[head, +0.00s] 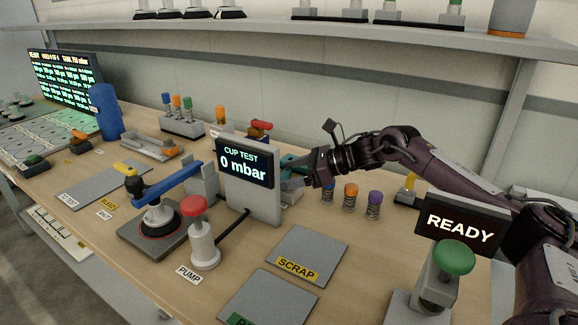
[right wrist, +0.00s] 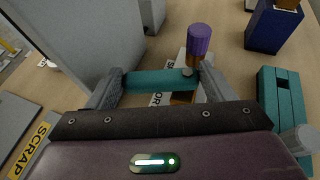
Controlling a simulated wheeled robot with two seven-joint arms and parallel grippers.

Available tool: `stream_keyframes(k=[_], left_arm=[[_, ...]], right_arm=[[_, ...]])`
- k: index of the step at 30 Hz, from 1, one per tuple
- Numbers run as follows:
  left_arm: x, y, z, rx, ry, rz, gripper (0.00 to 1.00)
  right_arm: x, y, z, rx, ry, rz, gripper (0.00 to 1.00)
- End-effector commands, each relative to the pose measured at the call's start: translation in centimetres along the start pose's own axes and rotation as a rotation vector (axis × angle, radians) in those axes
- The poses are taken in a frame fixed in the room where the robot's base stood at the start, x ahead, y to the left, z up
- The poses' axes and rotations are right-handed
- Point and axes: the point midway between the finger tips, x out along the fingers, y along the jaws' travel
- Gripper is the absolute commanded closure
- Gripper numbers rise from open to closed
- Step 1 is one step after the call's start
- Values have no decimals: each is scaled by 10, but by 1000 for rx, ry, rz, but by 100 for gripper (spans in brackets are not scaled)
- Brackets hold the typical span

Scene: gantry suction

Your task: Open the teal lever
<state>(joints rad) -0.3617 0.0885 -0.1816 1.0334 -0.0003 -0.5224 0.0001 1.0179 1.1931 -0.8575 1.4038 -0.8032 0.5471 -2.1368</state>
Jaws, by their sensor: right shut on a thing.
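The teal lever (right wrist: 150,83) lies across the space between my right gripper's fingers (right wrist: 160,86) in the right wrist view, with a finger against each end. In the head view the right gripper (head: 291,181) is behind the cup test display, and only a little of the teal lever (head: 293,162) shows there. The display partly hides the lever's mount. My left gripper is not in view.
The cup test display (head: 246,163) reads 0 mbar and stands close to the right gripper. Coloured spring cups (head: 350,196) stand right of it. A teal slotted block (right wrist: 283,100) and a purple-topped cup (right wrist: 199,42) are near. A scrap plate (head: 306,250) lies in front.

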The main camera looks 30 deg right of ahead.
Motion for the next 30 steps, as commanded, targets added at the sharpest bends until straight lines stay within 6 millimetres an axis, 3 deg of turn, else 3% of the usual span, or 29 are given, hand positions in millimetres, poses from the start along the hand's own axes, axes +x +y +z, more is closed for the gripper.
stream_keyframes(k=[4, 13, 14, 18, 26, 30], left_arm=[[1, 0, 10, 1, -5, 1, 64], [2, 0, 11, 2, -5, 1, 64], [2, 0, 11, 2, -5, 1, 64], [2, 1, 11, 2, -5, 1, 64], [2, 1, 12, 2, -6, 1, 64], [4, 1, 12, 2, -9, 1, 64]], right_arm=[[-1, -1, 1, -13, -3, 28, 66], [-1, 0, 0, -15, -4, 30, 66], [-1, 0, 0, -15, -4, 30, 21], [-1, 0, 0, -14, -4, 30, 3], [-2, 0, 0, -13, -3, 29, 3], [-12, -2, -1, -13, -2, 27, 3]])
